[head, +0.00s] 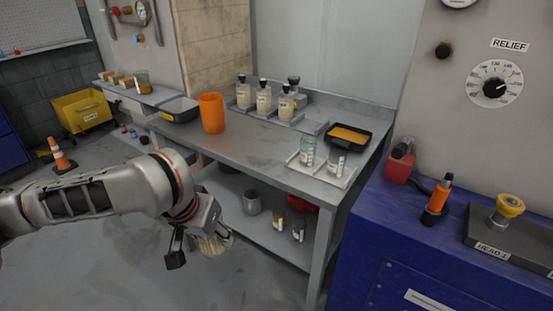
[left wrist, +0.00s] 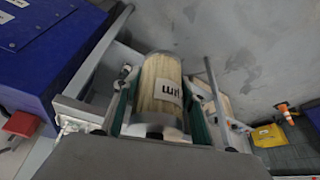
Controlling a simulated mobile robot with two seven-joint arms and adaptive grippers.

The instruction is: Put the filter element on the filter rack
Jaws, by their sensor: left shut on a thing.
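My left gripper (head: 198,245) hangs in front of the runout table, over the floor. It is shut on the filter element (head: 213,244), a cream pleated cylinder. In the left wrist view the filter element (left wrist: 160,88) lies between the two fingers, with grey end caps and a white label with dark letters. In the head view the gripper hides part of it. I cannot tell for sure which fixture is the filter rack. My right gripper is not in view.
The grey table (head: 235,147) bears an orange cup (head: 211,113), several bottles, a black tray (head: 348,136) and a white tray (head: 318,173) with two glass jars. Its lower shelf (head: 262,232) holds a grey cup (head: 251,202) and small bottles. A blue cabinet (head: 385,240) stands at right.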

